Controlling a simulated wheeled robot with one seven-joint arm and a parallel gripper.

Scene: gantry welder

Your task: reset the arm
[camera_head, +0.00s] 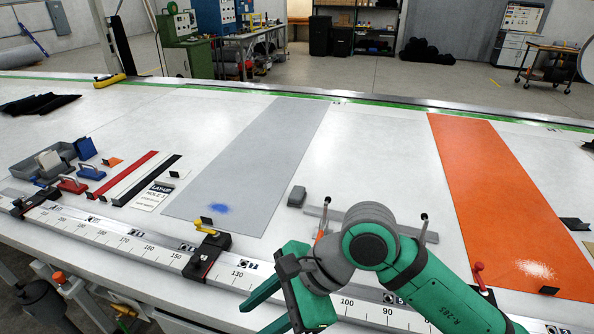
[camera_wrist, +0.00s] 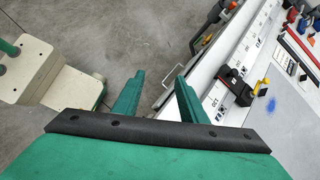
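My gripper (camera_head: 255,318) is at the lower middle of the head view, at the front edge of the table and the ruled rail. My arm reaches in from the lower right and is bent. In the wrist view my gripper (camera_wrist: 160,76) has its two green fingers apart, with nothing between them. Beyond the fingers are the grey floor and the table's front edge.
The ruled rail (camera_head: 150,252) runs along the table front, with a black clamp (camera_head: 207,252) left of my gripper. A grey sheet (camera_head: 262,150) and an orange sheet (camera_head: 500,200) lie on the white table. Tools and a grey bin (camera_head: 40,160) stand left.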

